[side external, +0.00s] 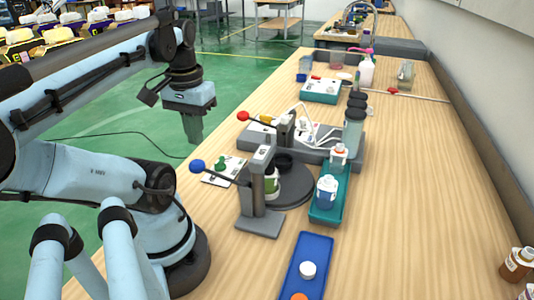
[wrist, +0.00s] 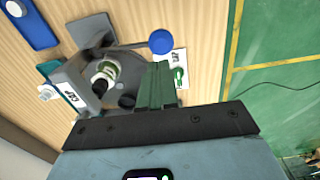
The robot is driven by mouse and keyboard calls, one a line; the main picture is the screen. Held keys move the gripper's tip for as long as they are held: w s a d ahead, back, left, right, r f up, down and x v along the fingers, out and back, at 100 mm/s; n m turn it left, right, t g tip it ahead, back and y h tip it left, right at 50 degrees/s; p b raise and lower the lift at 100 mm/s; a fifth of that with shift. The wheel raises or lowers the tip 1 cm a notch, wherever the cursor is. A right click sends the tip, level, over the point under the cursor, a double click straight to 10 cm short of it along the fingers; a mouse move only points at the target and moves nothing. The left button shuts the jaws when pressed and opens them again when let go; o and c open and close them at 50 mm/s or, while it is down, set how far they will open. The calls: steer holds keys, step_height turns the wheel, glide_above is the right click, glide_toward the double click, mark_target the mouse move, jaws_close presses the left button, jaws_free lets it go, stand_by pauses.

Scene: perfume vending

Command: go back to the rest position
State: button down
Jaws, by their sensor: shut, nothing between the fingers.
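My gripper (side external: 193,128) hangs above the green floor, left of the table's edge, with its fingers pointing down. It is shut and empty. In the wrist view its green fingers (wrist: 158,86) are together, with the grey press station (wrist: 92,72) beyond them. In the side view the press (side external: 262,195) stands on the table, with a small green and white bottle (side external: 272,180) on its round base. The gripper is apart from the press and the bottle.
The blue-knobbed lever (side external: 198,166) juts toward the table's left edge. A teal tray (side external: 325,215) holds bottles. A blue tray (side external: 306,262) holds caps. A red-knobbed device (side external: 285,130) stands farther back.

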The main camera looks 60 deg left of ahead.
steer(key=w+d+m+t+y, duration=0.1)
steer(key=w+d+m+t, duration=0.15)
steer(key=w, duration=0.55)
steer(key=w+d+m+t+y, duration=0.1)
steer(key=w+m+t, duration=0.15)
steer(key=w, duration=0.45)
steer(key=w+d+f+m+t+h, duration=0.1)
steer(key=d+m, duration=0.1)
steer(key=d, duration=0.3)
steer(key=w+d+f+m+t+h, duration=0.1)
steer(key=d+f, duration=0.1)
steer(key=d, duration=0.3)
steer(key=shift+w+d+f+m, duration=0.15)
steer(key=shift+w+d+m, duration=0.2)
steer(key=shift+m, duration=0.05)
